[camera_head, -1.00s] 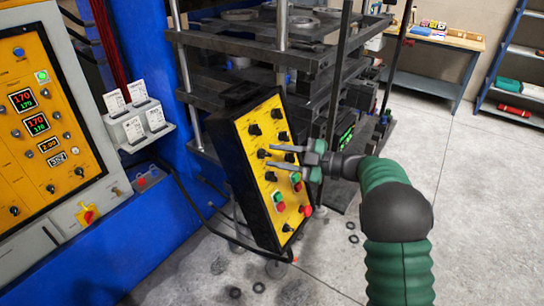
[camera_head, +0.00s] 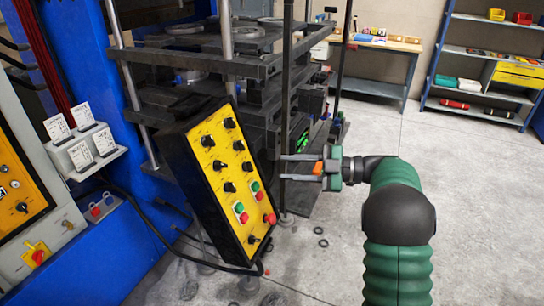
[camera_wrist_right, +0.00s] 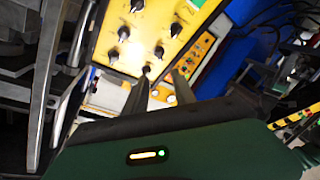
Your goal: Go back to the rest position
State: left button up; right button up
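My right gripper (camera_head: 284,167) is in the head view, just right of the yellow control panel (camera_head: 219,174). Its two dark fingers point left and are spread apart with nothing between them. The fingertips no longer overlap the panel's face. In the right wrist view the fingers of my right gripper (camera_wrist_right: 161,80) point up toward the yellow panel (camera_wrist_right: 160,32) and its black knobs, with a gap between them. I cannot judge the exact distance to the panel. My left gripper is in neither view.
The dark press frame (camera_head: 195,62) stands behind the panel. A blue machine with a yellow console (camera_head: 18,185) and a card holder (camera_head: 84,155) is at left. A workbench (camera_head: 375,70) and shelves (camera_head: 480,100) stand at the back. Concrete floor at right is clear.

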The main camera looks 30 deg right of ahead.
jog(key=w+m+t+h, duration=0.6)
jog(key=w+m+h, duration=0.2)
jog(key=w+m, duration=0.1)
jog(key=s+a+f+m+g+h, duration=0.25)
jog(key=s+f+m+h, duration=0.35)
jog(key=f, duration=0.4)
jog(key=s+a+f+m+g, duration=0.1)
jog(key=s+a+f+g, duration=0.2)
jog(key=s+f, duration=0.2)
jog(key=s+a+f+m+g, duration=0.1)
jog(key=s+a+f+g, duration=0.3)
jog(key=s, duration=0.7)
jog(key=s+a+f+m+g, duration=0.2)
jog(key=s+a+f+g, duration=0.2)
jog(key=s+f, duration=0.2)
jog(key=shift+s+f+y, duration=0.15)
jog(key=shift+s+y, duration=0.25)
jog(key=shift+s, duration=0.7)
